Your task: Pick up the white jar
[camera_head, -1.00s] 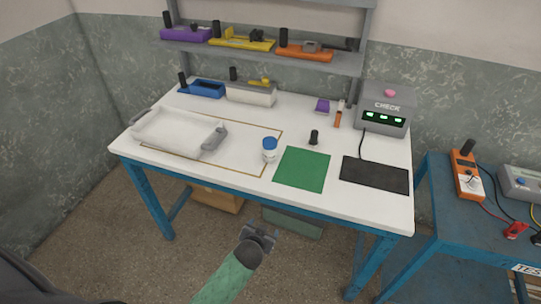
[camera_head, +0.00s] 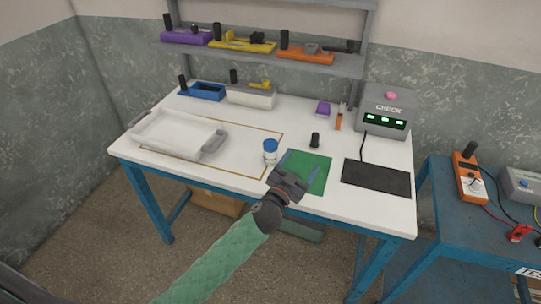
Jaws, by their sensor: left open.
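The white jar (camera_head: 270,154) with a blue lid stands upright on the white table (camera_head: 230,170), left of the green mat (camera_head: 318,169). My left gripper (camera_head: 299,165) is open and empty. It is over the front part of the green mat, to the right of the jar and apart from it in the picture. Its arm comes up from the bottom and hides part of the table's front edge. My right gripper is not in view.
A white tray (camera_head: 165,132) lies to the left. A black cylinder (camera_head: 315,140) stands behind the green mat. A black mat (camera_head: 376,178) and the grey CHECK box (camera_head: 384,110) are on the right.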

